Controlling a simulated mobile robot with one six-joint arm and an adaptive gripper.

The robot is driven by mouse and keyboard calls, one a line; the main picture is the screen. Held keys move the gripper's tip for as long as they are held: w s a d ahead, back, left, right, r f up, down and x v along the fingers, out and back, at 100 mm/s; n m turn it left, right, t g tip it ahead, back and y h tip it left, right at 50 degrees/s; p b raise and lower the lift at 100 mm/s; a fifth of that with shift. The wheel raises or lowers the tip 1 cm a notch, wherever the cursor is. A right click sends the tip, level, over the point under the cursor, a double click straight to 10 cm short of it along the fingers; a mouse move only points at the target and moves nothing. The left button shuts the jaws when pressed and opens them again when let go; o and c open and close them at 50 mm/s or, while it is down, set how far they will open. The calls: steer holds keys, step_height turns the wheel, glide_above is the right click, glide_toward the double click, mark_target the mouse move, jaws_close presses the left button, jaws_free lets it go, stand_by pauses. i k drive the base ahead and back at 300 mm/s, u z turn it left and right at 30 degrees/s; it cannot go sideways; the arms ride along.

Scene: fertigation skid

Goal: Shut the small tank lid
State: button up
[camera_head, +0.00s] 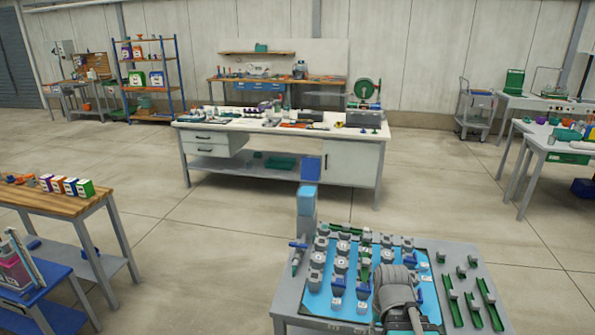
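I cannot make out a small tank or its lid with certainty in the head view. A grey work table (287,303) at the bottom right carries a bright blue panel (318,302) crowded with grey round fittings and blue-handled parts. I see no gripper fingers.
Green rails (472,309) lie on the table's right side. A wooden-topped table (50,202) with several small boxes stands left, a blue cart (45,290) in front of it. A white workbench (225,122) stands behind. Open concrete floor lies between them.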

mark_target(310, 170)
steer(key=u, duration=1.5)
steer(key=i, duration=3.9)
